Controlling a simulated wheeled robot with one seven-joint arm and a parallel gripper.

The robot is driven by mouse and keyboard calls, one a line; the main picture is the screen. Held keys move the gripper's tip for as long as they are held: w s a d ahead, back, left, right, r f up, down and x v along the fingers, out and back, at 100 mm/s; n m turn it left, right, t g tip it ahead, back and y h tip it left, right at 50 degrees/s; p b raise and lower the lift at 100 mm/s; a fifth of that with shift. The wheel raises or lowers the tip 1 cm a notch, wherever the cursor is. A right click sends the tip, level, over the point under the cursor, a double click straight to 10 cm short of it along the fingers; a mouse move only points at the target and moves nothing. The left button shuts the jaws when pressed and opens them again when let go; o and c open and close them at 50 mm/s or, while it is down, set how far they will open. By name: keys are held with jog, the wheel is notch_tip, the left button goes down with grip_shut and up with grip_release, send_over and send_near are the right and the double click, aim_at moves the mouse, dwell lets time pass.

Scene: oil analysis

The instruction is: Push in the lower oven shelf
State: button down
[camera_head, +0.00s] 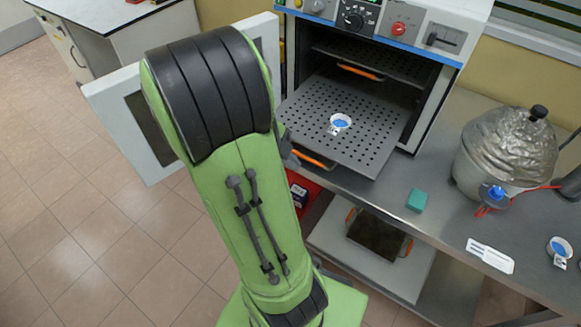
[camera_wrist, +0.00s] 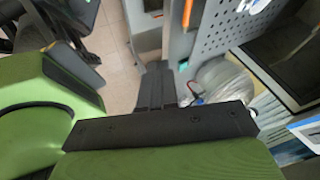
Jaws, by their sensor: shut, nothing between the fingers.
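The lower oven shelf (camera_head: 365,135) is a grey perforated tray pulled well out of the oven, with an orange handle (camera_head: 312,158) at its front. A small dish with blue contents (camera_head: 340,121) sits on it. The shelf also shows in the wrist view (camera_wrist: 222,32), with its orange handle (camera_wrist: 187,14) at the top. My gripper (camera_wrist: 155,66) is shut and empty, just left of and below the shelf's front edge in the wrist view. Contact cannot be told. In the head view my arm hides most of the gripper near the shelf's left front corner.
The oven door (camera_head: 130,122) stands open at left, partly behind my arm. The upper shelf (camera_head: 400,62) is inside the oven. On the bench at right are a foil-wrapped flask (camera_head: 505,150), a green block (camera_head: 417,200) and another dish (camera_head: 559,247).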

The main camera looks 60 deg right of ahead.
jog(key=s+d+f+b, duration=0.1)
jog(key=s+d+f, duration=0.4)
jog(key=d+f, duration=0.2)
notch_tip(320, 180, down, 2)
jog(key=shift+d+f+b, duration=0.1)
jog(key=shift+d+b, duration=0.2)
jog(key=shift+d, duration=0.05)
jog(key=shift+d, duration=0.1)
